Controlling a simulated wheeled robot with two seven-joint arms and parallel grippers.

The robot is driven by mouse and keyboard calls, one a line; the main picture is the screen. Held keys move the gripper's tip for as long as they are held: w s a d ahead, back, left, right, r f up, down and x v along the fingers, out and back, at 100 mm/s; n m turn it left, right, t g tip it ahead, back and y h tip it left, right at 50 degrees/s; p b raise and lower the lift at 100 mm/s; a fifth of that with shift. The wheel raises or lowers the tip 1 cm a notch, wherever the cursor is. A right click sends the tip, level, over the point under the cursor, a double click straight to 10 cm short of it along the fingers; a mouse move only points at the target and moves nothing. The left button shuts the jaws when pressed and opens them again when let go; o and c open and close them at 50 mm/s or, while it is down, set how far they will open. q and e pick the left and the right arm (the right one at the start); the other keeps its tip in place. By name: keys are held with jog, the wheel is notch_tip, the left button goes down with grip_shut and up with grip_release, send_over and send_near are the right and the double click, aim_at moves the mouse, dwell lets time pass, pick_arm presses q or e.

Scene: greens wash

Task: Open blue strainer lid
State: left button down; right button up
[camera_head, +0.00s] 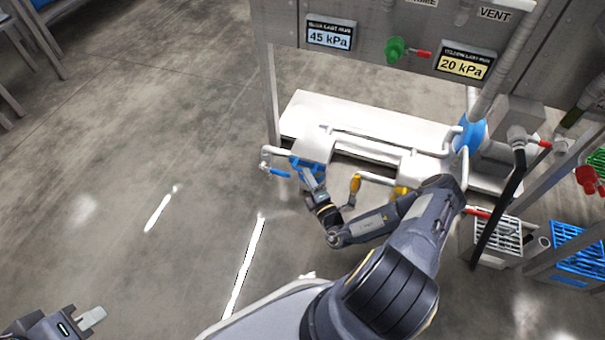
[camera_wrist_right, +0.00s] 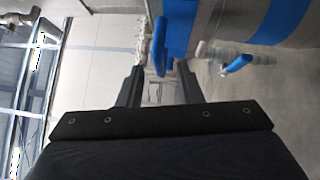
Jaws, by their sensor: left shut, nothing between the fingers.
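The blue strainer lid (camera_head: 300,162) sits on the front end of a white pipe housing low at the skid. In the right wrist view its blue band (camera_wrist_right: 181,25) shows at the top, with a blue handle (camera_wrist_right: 160,50) in front of it. My right gripper (camera_head: 312,182) is at the lid. In the wrist view its two fingers (camera_wrist_right: 160,88) stand apart, with the handle's end in line with the gap; whether they touch it I cannot tell. My left gripper (camera_head: 93,318) is shut and empty at the bottom left, far from the lid.
A small blue valve lever (camera_head: 276,173) sits just left of the lid. A yellow lever (camera_head: 355,184) and yellow lid (camera_head: 399,191) are to the right. Gauges read 45 kPa (camera_head: 330,38) and 20 kPa (camera_head: 465,66). A blue crate (camera_head: 580,262) stands right.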

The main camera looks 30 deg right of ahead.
aim_at(311, 156)
jog(key=shift+w+d+r+b, duration=0.1)
jog(key=shift+w+r+b, duration=0.1)
jog(key=shift+w, duration=0.7)
jog(key=shift+w+r+b, duration=0.1)
jog(key=shift+w+b, duration=0.1)
jog(key=shift+w, duration=0.65)
jog(key=shift+c, duration=0.2)
grip_shut()
